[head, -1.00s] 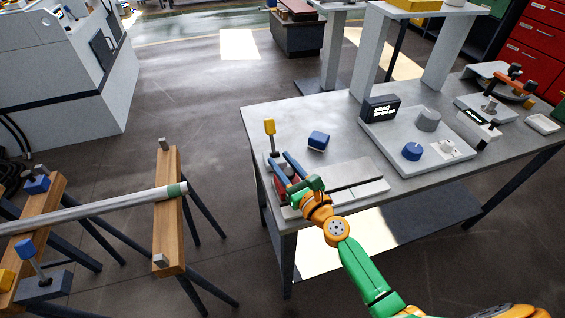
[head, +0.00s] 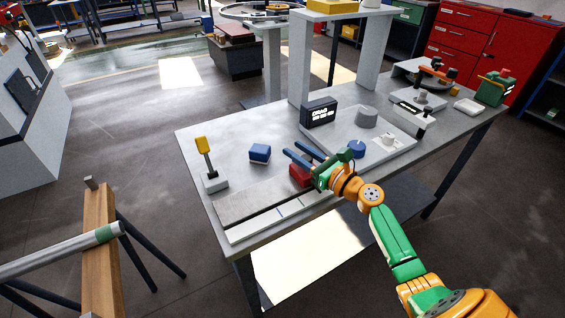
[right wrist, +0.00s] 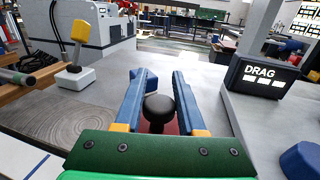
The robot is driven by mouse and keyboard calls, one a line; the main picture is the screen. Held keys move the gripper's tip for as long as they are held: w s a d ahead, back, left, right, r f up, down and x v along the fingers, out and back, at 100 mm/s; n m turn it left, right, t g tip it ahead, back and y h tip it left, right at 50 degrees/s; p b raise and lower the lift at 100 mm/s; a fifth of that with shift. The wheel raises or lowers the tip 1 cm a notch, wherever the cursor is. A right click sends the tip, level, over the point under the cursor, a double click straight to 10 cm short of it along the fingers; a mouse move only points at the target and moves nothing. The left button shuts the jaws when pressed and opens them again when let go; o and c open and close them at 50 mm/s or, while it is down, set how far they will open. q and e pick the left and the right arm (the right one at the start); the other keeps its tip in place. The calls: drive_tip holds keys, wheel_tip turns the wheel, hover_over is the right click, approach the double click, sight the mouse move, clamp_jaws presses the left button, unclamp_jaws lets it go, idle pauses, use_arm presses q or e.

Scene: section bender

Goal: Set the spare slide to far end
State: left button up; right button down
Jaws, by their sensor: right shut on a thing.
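The red slide (head: 299,176) sits on a long grey rail (head: 252,202) at the front of the grey bench, near the rail's right end. A pale marked strip (head: 286,212) runs along the rail's front. My right gripper (head: 293,150) is over the slide. In the right wrist view its blue fingers (right wrist: 160,80) are on either side of the slide's round black knob (right wrist: 158,106), shut on it. Some red of the slide shows under the knob; its lower part is hidden. My left gripper is not in view.
A blue block (head: 260,153) and a yellow-topped lever (head: 206,155) stand behind and left of the rail. A dark DRAG display (head: 318,112) and a plate with a blue knob (head: 356,149) are to the right. The rail's left stretch is clear.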

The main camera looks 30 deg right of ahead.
drive_tip(key=shift+d, duration=0.75)
drive_tip(key=shift+r, duration=0.1)
drive_tip(key=c, duration=0.7)
unclamp_jaws()
drive_tip(key=shift+o, duration=1)
drive_tip(key=shift+w+d, duration=0.1)
drive_tip(key=shift+d+f, duration=0.1)
drive_tip(key=shift+f, duration=0.1)
